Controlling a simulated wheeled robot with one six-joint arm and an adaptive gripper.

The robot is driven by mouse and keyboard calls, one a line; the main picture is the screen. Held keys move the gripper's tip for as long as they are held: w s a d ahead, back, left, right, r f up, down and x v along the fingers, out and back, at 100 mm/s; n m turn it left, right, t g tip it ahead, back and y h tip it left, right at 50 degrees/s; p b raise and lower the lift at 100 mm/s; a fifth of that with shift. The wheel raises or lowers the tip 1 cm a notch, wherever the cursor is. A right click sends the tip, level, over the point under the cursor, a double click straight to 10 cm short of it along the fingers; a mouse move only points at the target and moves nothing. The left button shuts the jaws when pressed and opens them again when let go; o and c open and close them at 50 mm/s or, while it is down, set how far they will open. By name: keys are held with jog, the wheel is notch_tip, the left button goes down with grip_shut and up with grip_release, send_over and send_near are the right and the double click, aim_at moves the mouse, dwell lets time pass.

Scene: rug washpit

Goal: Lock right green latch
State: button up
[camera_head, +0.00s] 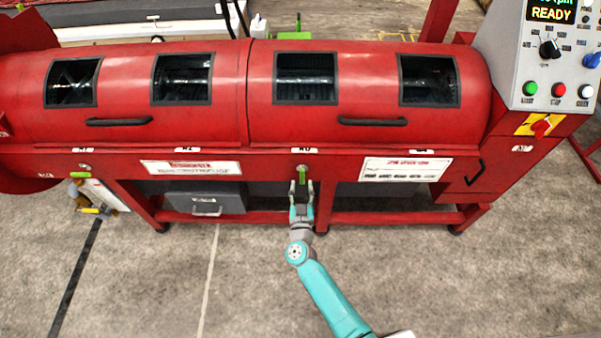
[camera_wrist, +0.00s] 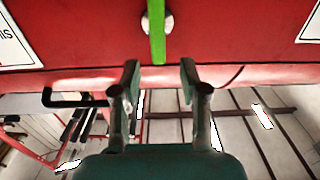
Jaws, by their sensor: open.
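The right green latch (camera_head: 302,174) is on the front of the red machine (camera_head: 390,110), under the right-hand lid. Its green handle hangs straight down from a round silver pivot (camera_head: 302,167). In the wrist view the green handle (camera_wrist: 156,32) stands upright beside the silver pivot (camera_wrist: 168,23). My gripper (camera_head: 301,186) is at the latch's lower end. In the wrist view my gripper (camera_wrist: 159,72) is open, with the handle's end between and just beyond the fingertips. Another green latch (camera_head: 80,175) at the left lies horizontal. Whether a finger touches the handle I cannot tell.
Signs (camera_head: 405,169) flank the latch on the machine's front. A grey box (camera_head: 205,203) hangs below at the left. A control panel (camera_head: 556,60) showing READY stands at the right. The concrete floor (camera_head: 430,280) in front is clear.

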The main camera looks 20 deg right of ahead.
aim_at(302, 175)
jog(key=shift+x, duration=3.1)
jog(key=shift+d, duration=0.1)
grip_shut()
